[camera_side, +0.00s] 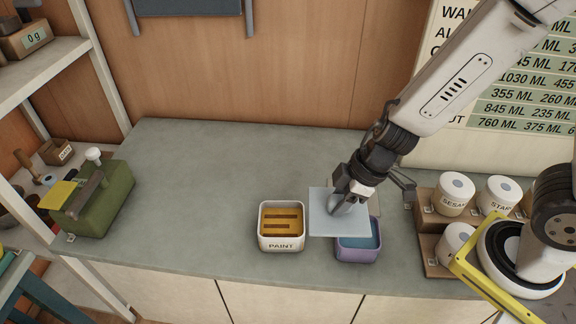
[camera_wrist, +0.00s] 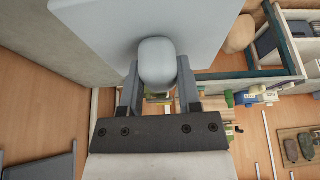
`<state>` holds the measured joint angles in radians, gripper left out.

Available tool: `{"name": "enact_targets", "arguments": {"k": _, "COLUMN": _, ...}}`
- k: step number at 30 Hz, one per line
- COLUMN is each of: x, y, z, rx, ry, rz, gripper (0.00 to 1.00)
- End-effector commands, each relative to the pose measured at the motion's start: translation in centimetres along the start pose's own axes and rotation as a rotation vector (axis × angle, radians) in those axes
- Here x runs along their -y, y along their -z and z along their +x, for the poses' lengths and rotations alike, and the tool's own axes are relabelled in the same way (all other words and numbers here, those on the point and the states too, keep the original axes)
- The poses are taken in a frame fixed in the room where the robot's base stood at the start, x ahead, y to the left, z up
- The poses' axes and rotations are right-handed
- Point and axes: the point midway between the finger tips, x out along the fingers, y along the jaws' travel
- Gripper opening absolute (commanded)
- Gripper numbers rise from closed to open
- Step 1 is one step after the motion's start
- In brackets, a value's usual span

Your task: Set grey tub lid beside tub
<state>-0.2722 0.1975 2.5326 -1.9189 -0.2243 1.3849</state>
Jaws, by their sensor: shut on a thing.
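The grey lid (camera_side: 322,222) is a flat pale square plate, held in the air by my gripper (camera_side: 347,203). In the wrist view the lid (camera_wrist: 100,25) fills the upper part, and my gripper (camera_wrist: 157,75) is shut on its rounded knob (camera_wrist: 157,62). In the side view the lid overlaps the left part of a purple tub (camera_side: 358,255) with blue contents. The exact height of the lid above the tub cannot be told. A white tub marked PAINT (camera_side: 281,245), with an orange inside, stands to the left, open.
A stepped wooden rack (camera_side: 432,250) with several white jars stands on the right. A green box-shaped device (camera_side: 105,205) is at the far left of the grey counter (camera_side: 190,190). The counter between that device and the PAINT tub is clear.

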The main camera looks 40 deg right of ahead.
Motion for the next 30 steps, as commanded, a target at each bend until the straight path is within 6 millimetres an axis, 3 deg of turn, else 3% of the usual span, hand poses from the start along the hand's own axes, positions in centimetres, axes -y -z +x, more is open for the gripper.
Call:
{"name": "enact_targets", "arguments": {"k": 17, "x": -0.5, "y": 0.9, "z": 0.5, "rx": -0.003, "ry": 0.003, "rz": -0.001, "gripper": 0.0}}
{"name": "enact_targets", "arguments": {"k": 30, "x": -4.1, "y": 6.9, "z": 4.5, "rx": -0.02, "ry": 0.018, "rz": -0.004, "gripper": 0.0}}
